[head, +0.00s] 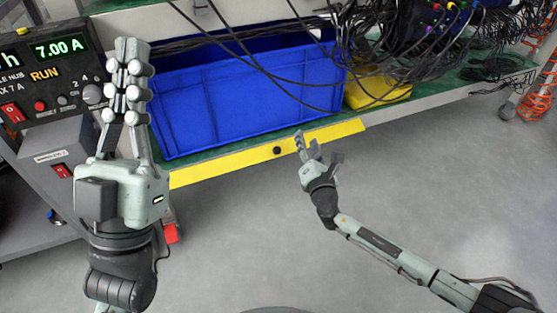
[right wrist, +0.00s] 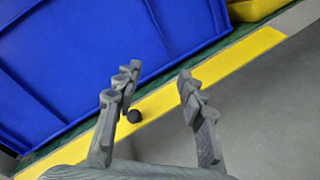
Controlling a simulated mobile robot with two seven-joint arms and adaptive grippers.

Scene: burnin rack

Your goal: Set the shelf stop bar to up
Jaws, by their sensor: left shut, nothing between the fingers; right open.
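The shelf stop bar (head: 225,166) is a yellow strip along the front edge of the shelf, below a blue bin. It has a round black knob (head: 277,151). In the right wrist view the bar (right wrist: 245,60) runs diagonally behind my fingers, and the knob (right wrist: 133,116) shows beside the left finger. My right gripper (head: 318,150) is open and empty, near the right part of the bar. I cannot tell whether it touches the bar. My left gripper (head: 128,60) is shut and empty, raised at the left, in front of the bin's left side.
The blue bin (head: 255,95) stands on the green shelf (head: 440,82) behind the bar. A yellow bin (head: 378,90) and many black cables are to its right. A control panel (head: 50,80) reading 7.00 A stands at the left. The grey floor in front is clear.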

